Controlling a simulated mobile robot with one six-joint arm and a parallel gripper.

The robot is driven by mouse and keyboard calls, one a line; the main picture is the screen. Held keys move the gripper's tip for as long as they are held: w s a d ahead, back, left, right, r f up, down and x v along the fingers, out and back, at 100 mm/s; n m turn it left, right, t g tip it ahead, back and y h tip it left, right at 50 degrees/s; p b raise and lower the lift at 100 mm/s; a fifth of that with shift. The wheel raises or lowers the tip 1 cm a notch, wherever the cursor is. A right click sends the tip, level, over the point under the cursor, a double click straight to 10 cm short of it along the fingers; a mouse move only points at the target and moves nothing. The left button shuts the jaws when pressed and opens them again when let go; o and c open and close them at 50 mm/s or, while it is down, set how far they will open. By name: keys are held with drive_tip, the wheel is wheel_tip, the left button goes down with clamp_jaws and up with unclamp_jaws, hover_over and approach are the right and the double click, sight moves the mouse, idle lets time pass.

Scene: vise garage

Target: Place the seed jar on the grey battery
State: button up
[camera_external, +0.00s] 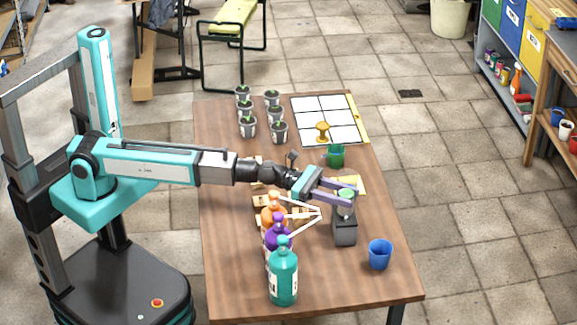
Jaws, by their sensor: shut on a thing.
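The grey battery (344,232) is a dark grey block standing upright on the table, directly below the jar in this view. The jar appears upright at the top of the battery. I cannot tell whether it touches the battery or hangs just above it.
Orange, purple and teal spray bottles (283,277) stand in a row left of the battery. A blue cup (380,254) stands to its right. A green watering can (335,155), several potted seedlings (248,126) and a white grid board (325,118) with a yellow stamp-like object (322,131) are farther back.

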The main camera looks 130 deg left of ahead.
drive_tip(key=o, duration=1)
drive_tip(key=shift+f, duration=0.15)
drive_tip(key=shift+o, duration=0.2)
drive_tip(key=shift+s, duration=0.1)
drive_tip(key=s+d, duration=0.1)
drive_tip(key=s, duration=0.6)
drive_tip(key=shift+d, duration=0.25)
drive_tip(key=shift+s, duration=0.1)
